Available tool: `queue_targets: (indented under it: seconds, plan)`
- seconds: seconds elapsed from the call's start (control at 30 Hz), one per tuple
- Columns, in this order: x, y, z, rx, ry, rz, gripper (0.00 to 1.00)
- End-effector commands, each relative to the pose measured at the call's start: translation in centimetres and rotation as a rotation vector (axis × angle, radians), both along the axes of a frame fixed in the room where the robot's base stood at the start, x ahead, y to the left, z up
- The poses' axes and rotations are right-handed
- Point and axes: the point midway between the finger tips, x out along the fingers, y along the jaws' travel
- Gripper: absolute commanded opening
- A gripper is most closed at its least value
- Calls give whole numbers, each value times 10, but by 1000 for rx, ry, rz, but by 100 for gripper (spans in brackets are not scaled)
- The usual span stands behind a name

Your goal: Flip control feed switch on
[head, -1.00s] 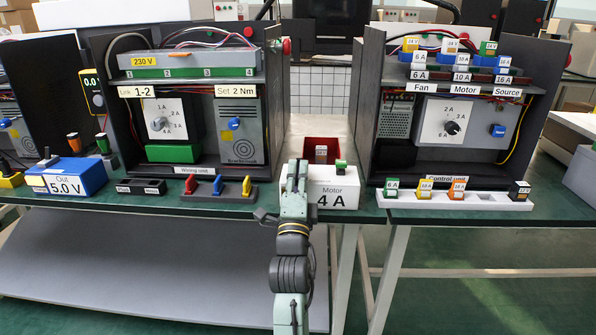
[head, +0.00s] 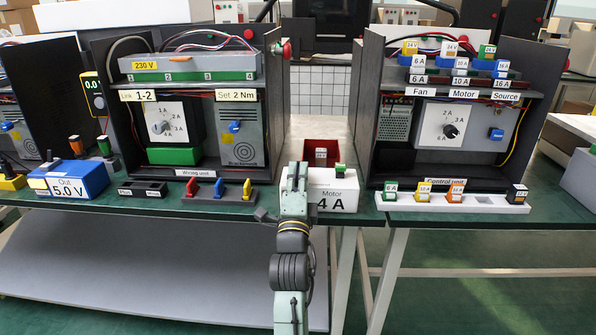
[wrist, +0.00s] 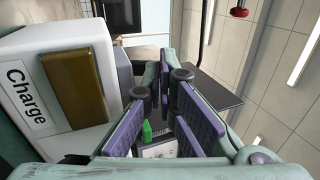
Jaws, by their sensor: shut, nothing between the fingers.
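The control unit (head: 380,150) is an open dark cabinet at the right in the head view. A small blue switch (head: 496,134) sits on its grey panel, right of a dial (head: 450,131). I cannot tell from its size which way it is set. My gripper (head: 297,172) is well to the left of the switch and apart from it, in front of the white Motor 4 A box (head: 345,185). It is shut and empty. In the wrist view, my gripper (wrist: 163,85) shows beside a white box labelled Charge (wrist: 25,95); the switch is not in that view.
The wiring unit (head: 100,110) at left has a similar blue switch (head: 235,127). A white rack (head: 400,203) with several coloured modules lies before the control unit. A red bin (head: 321,145) stands behind the Motor box. The cabinet's left wall lies between my gripper and the switch.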

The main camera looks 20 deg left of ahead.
Motion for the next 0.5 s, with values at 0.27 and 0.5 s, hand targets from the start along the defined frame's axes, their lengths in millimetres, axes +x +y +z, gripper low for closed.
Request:
queue_targets:
  seconds: [0.27, 0.5]
  plan:
    - [1, 0, 13, -46, 163, 0, 0]
    - [6, 2, 18, -91, 318, 0, 0]
